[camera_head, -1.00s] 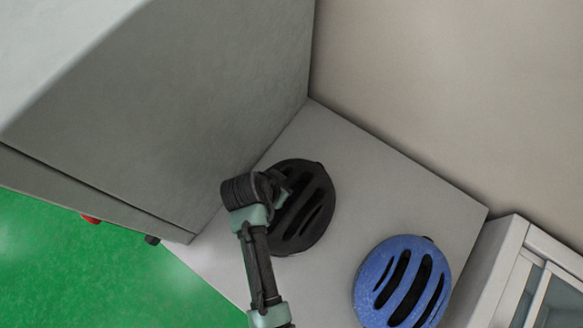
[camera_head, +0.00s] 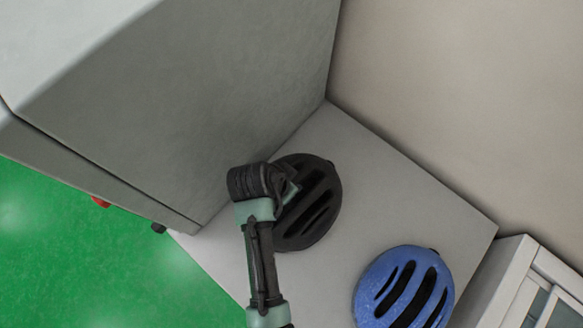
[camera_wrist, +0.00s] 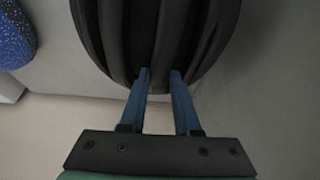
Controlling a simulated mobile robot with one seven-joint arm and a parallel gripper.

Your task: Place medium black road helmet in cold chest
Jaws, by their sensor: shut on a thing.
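The black road helmet (camera_head: 312,205) is at the left part of a light grey counter top, with long vent slots on its upper side. In the wrist view the black helmet (camera_wrist: 150,40) fills the top middle. My gripper (camera_wrist: 160,78) has its two blue fingers closed on a rib of the helmet's shell. In the head view my wrist hides the helmet's left edge and the fingers. I cannot tell whether the helmet touches the counter. No cold chest can be made out for certain.
A blue speckled helmet (camera_head: 403,288) sits on the counter (camera_head: 375,190) to the right. A tall grey cabinet-like body (camera_head: 235,100) stands close on the left. A white glass-fronted cabinet (camera_head: 520,285) is at the lower right. The green floor (camera_head: 90,260) is open at lower left.

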